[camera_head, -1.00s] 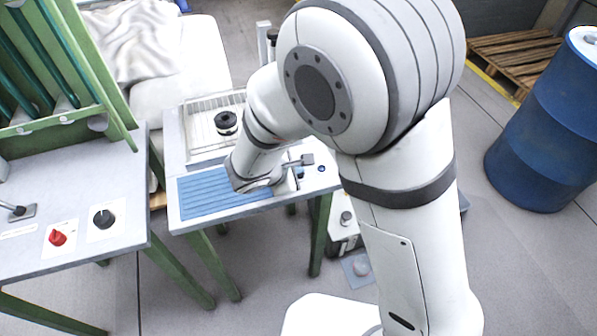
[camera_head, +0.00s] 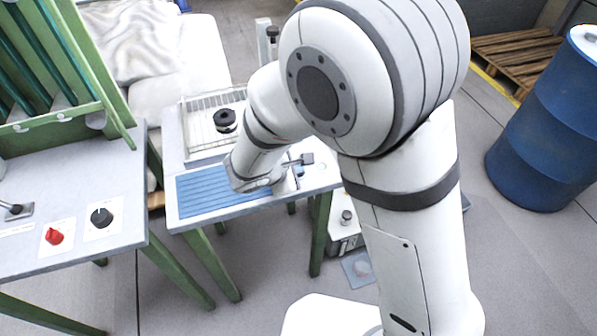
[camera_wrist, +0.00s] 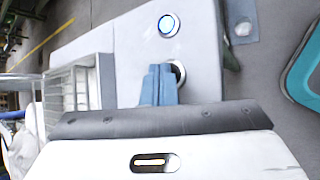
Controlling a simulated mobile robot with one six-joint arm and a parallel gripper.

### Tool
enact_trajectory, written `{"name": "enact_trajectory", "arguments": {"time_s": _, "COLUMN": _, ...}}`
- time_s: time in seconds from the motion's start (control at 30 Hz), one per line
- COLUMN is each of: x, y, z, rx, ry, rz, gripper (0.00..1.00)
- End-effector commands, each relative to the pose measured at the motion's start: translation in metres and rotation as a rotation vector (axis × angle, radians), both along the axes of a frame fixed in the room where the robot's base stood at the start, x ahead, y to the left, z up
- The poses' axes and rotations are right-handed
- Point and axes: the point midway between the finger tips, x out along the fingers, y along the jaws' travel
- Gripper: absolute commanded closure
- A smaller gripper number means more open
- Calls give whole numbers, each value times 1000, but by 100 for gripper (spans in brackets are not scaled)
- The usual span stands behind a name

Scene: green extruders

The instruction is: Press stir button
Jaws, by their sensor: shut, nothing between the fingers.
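The wrist view shows a round button with a lit blue ring (camera_wrist: 168,25) on the pale panel. A second round, metal-rimmed button (camera_wrist: 179,68) is partly hidden behind my fingertips. I cannot read a label on either one. My gripper (camera_wrist: 160,72) has blue fingers, is shut and holds nothing. Its tips overlap the left side of the metal-rimmed button in the picture; I cannot tell whether they touch it. In the head view my wrist hides most of my fingers and the panel around them.
A small table carries a blue ribbed mat (camera_head: 205,196) and a wire rack with a black round knob (camera_head: 225,120). A control table with a red knob (camera_head: 54,236) and a black knob (camera_head: 101,217) is at left. A blue barrel (camera_head: 541,125) stands at right.

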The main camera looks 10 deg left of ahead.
Motion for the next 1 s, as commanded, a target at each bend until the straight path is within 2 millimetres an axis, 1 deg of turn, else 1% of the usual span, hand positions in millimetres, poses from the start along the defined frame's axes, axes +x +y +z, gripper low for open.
{"name": "enact_trajectory", "arguments": {"time_s": 0.03, "x": 0, "y": 0, "z": -2, "rx": 0, "ry": 0, "rz": 0, "gripper": 100}}
{"name": "enact_trajectory", "arguments": {"time_s": 0.37, "x": 0, "y": 0, "z": -1, "rx": 0, "ry": 2, "rz": 1, "gripper": 100}}
{"name": "enact_trajectory", "arguments": {"time_s": 0.6, "x": 0, "y": 0, "z": 7, "rx": 1, "ry": 0, "rz": 1, "gripper": 100}}
{"name": "enact_trajectory", "arguments": {"time_s": 0.87, "x": 0, "y": 0, "z": 8, "rx": 0, "ry": 0, "rz": 0, "gripper": 100}}
{"name": "enact_trajectory", "arguments": {"time_s": 1.0, "x": 0, "y": 0, "z": 13, "rx": 1, "ry": 0, "rz": -1, "gripper": 100}}
